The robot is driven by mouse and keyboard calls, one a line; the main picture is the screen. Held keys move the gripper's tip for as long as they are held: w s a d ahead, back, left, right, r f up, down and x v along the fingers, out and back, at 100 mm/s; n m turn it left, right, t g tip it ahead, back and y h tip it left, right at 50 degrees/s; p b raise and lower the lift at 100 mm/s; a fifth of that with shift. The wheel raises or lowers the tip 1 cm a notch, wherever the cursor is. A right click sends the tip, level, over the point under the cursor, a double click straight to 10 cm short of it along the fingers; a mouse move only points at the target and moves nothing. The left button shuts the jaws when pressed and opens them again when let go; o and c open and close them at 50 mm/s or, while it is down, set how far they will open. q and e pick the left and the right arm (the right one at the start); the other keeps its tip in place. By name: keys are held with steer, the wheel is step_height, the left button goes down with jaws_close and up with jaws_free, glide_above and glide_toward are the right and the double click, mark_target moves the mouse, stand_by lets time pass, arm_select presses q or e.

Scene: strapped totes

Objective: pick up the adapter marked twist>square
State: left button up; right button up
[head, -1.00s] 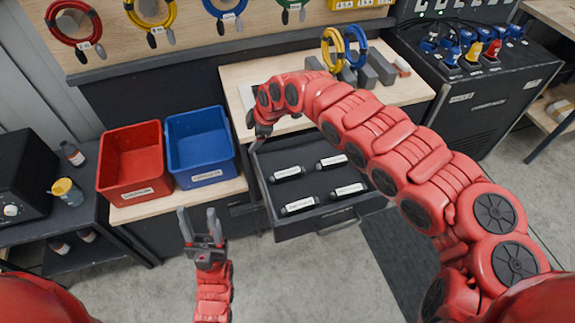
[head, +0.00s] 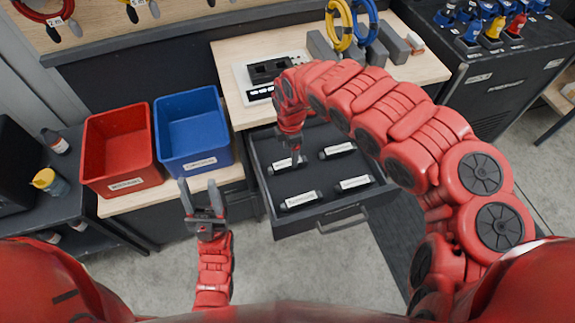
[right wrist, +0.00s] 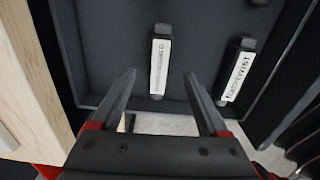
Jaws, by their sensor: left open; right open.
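Several black cylindrical adapters with white labels lie in the open dark drawer (head: 330,214): back left (head: 285,166), back right (head: 338,150), front left (head: 300,201) and front right (head: 353,184). Their labels are too small or blurred to read, so I cannot tell which is marked twist>square. My right gripper (head: 296,158) is open over the drawer, by the back-left adapter. In the right wrist view, one adapter (right wrist: 160,62) lies ahead between the open fingers, and another (right wrist: 237,70) lies to the right. My left gripper (head: 203,193) is open and empty, in front of the bins.
A red bin (head: 122,150) and a blue bin (head: 193,130) stand on the wooden bench left of the drawer. A black and white device (head: 262,75) sits behind the drawer. Grey blocks and cable coils (head: 340,25) stand further right. The drawer's walls surround the adapters.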

mark_target(287, 163)
steer(key=shift+s+f, duration=0.1)
steer(key=shift+f, duration=0.4)
steer(key=f, duration=0.2)
steer(key=a+f, duration=0.1)
steer(key=f, duration=0.1)
steer(key=shift+s+f, duration=0.15)
steer(key=shift+d+f, duration=0.1)
steer(key=shift+f, duration=0.3)
jaws_close()
